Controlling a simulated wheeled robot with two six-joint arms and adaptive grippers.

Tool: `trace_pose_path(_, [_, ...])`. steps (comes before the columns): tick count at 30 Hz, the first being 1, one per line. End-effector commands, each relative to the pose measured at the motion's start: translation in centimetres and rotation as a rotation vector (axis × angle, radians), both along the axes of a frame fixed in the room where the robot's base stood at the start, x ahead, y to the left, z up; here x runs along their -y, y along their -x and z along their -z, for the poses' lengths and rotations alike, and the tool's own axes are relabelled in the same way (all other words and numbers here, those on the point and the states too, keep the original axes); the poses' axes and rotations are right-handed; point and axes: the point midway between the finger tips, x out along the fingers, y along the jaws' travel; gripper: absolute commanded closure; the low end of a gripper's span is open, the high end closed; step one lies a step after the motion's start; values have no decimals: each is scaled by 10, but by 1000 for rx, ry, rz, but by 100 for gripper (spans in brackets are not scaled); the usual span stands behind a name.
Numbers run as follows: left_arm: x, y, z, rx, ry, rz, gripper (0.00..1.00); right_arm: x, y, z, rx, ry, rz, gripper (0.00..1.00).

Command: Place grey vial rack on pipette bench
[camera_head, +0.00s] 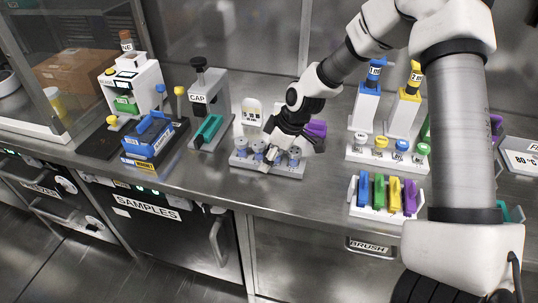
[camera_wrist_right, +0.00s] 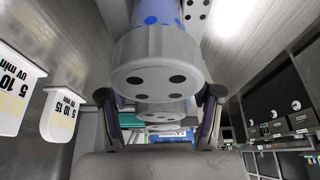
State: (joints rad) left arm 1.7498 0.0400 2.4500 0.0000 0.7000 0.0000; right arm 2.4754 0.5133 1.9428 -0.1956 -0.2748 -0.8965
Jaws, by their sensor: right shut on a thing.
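The grey vial rack (camera_head: 281,172) is a pale rack with several grey-capped vials, at the middle of the steel counter in the head view. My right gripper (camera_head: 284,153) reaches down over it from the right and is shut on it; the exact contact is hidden. In the right wrist view, a large grey cap (camera_wrist_right: 158,72) with dark dots fills the middle, and more grey caps line up behind it between my fingers (camera_wrist_right: 160,112). The rack looks level and on or very close to the counter. My left gripper is not in view.
Right of the rack stand a rack of coloured-capped vials (camera_head: 385,160), a white holder with coloured blocks (camera_head: 352,196) and pipette-like stands (camera_head: 367,107). Left are the CAP device (camera_head: 205,110) and a blue tray device (camera_head: 150,140). A "5 10 15 UV min" panel (camera_head: 252,113) stands behind.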

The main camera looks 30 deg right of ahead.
Motion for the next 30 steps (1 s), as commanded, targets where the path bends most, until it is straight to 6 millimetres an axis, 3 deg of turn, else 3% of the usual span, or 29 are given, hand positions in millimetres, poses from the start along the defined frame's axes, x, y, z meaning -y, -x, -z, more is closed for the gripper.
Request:
trace_pose_path(10, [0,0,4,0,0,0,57,0,-1,6,2,1,0,86])
trace_pose_path(11, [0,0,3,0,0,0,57,0,0,5,2,0,-1,29])
trace_pose_path(12, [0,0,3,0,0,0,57,0,0,5,2,0,-1,15])
trace_pose_path(13, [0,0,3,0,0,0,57,0,0,5,2,0,-1,11])
trace_pose_path(23, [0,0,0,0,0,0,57,0,0,2,2,0,-1,11])
trace_pose_path(26, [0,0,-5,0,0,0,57,1,1,-8,4,-2,-1,11])
trace_pose_path(30, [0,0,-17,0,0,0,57,8,9,-38,6,-2,0,11])
